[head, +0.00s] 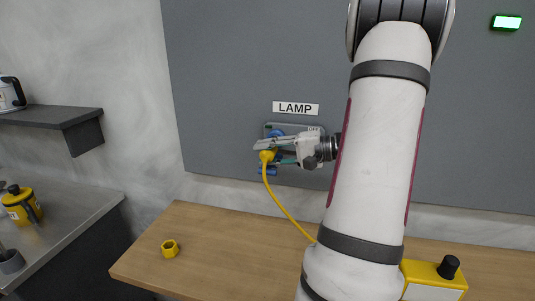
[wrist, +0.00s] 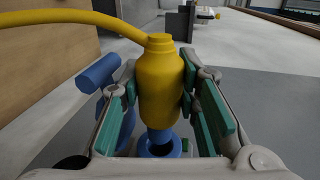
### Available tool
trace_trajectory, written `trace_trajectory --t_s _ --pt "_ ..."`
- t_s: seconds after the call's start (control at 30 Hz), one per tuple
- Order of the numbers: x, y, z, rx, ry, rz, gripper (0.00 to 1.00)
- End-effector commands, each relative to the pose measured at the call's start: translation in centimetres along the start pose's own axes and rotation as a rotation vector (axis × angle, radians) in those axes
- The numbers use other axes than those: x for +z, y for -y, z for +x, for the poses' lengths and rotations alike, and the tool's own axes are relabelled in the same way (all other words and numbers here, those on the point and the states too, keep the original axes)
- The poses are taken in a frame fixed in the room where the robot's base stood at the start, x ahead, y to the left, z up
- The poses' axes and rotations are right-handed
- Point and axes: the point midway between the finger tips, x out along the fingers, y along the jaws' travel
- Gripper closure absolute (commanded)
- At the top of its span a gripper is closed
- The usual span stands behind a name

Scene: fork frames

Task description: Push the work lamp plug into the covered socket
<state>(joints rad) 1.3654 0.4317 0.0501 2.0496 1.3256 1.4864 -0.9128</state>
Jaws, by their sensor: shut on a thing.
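My gripper (head: 272,149) is at the grey wall panel, below the LAMP label (head: 295,108). It is shut on the yellow plug (head: 267,156), whose yellow cable runs down to the bench. In the wrist view the plug (wrist: 161,85) sits between the teal finger pads, with a blue ring (wrist: 160,146) at its lower end. The grey socket plate (head: 298,127) is partly hidden behind my gripper; blue parts show above and below the fingers. A blue cylinder (wrist: 98,73) is beside the left finger in the wrist view. I cannot tell whether the plug touches the socket, nor the cover's position.
The wooden bench (head: 220,234) bears a yellow nut-shaped piece (head: 170,248) and a yellow box with a black knob (head: 434,280). A steel counter (head: 75,205) with a yellow jug (head: 20,204) stands left. A dark shelf (head: 52,115) is above it. The panel's left part is clear.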

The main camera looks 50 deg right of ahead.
Motion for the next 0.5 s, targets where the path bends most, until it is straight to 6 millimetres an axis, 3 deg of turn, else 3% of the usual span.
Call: trace_trajectory --t_s 0.5 --pt "-1.1 0.0 0.0 0.000 0.000 -0.001 0.99"
